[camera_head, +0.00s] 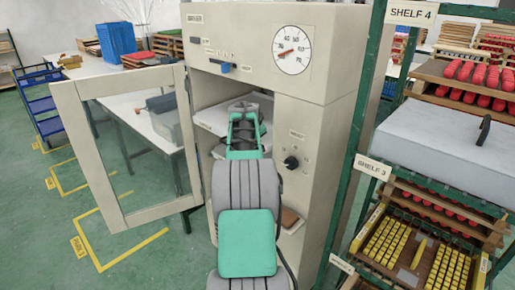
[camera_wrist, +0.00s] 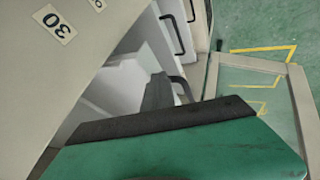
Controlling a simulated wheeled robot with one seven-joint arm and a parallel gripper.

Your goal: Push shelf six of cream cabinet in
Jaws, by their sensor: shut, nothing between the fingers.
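The cream cabinet (camera_head: 316,150) stands in the middle of the head view, with its glazed door (camera_head: 68,105) swung open to the left. A pale shelf (camera_head: 210,117) shows inside, left of my gripper. My gripper (camera_head: 243,112) reaches into the open front, shut and empty; its tips are hard to make out. In the wrist view, my green gripper body fills the bottom, and a dark finger shape (camera_wrist: 158,92) points at white shelf fronts (camera_wrist: 148,58) with black handles. I cannot tell which one is shelf six, or whether my gripper touches a shelf.
The open door also shows at the right of the wrist view (camera_wrist: 296,110). A green rack (camera_head: 352,185) with trays and a grey box (camera_head: 440,135) stands close on the right. A blue trolley (camera_head: 45,105) is far left. Green floor with yellow markings is clear at lower left.

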